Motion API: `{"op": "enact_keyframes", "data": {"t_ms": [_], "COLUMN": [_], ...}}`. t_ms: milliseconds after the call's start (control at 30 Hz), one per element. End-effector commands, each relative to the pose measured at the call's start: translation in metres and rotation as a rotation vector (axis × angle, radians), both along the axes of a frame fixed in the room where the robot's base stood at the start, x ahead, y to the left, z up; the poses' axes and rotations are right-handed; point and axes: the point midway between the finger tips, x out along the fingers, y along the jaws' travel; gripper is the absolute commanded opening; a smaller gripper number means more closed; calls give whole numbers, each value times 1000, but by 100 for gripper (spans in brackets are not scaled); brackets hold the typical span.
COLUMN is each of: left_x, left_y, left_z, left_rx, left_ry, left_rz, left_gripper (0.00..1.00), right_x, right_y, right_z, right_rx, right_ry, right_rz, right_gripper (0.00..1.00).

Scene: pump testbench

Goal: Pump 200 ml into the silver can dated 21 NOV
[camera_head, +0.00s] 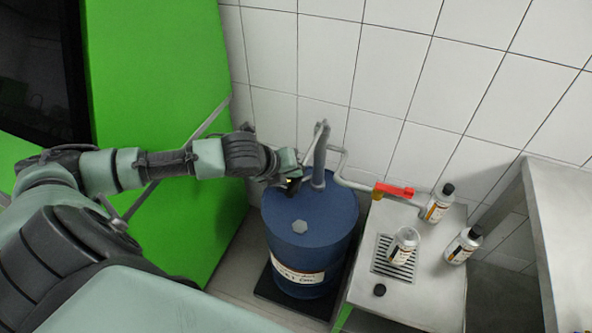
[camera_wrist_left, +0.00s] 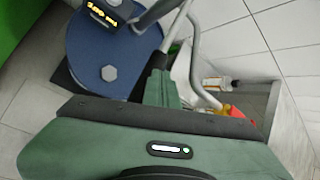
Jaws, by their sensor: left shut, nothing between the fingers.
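A blue drum (camera_head: 309,246) stands on the floor with a grey pump pipe (camera_head: 319,160) rising from its lid. A bent outlet pipe runs right to a red valve handle (camera_head: 395,191). An uncapped silver can (camera_head: 404,246) stands on the grate below it. My left gripper (camera_head: 290,172) is shut and empty beside the pump pipe, above the drum. A display with yellow digits (camera_wrist_left: 104,12) shows in the wrist view, unreadable.
A loose black cap (camera_head: 380,290) lies on the white bench (camera_head: 412,306) in front of the grate. A large green panel (camera_head: 165,70) stands at the left. A white tiled wall (camera_head: 400,70) closes the back. A grey table (camera_head: 565,215) stands at the right.

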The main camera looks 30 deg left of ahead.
Motion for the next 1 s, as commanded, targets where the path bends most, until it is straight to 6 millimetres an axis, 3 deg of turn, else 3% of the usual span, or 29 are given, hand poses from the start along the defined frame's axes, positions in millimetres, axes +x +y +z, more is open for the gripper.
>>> {"op": "enact_keyframes", "data": {"t_ms": [1000], "left_x": [-2], "left_y": [-1], "left_z": [-14], "left_rx": [-1], "left_ry": [3], "left_rz": [0], "left_gripper": [0], "right_x": [0], "right_y": [0], "right_z": [-6], "right_rx": [0], "right_ry": [0], "right_rz": [0], "right_gripper": [36]}}
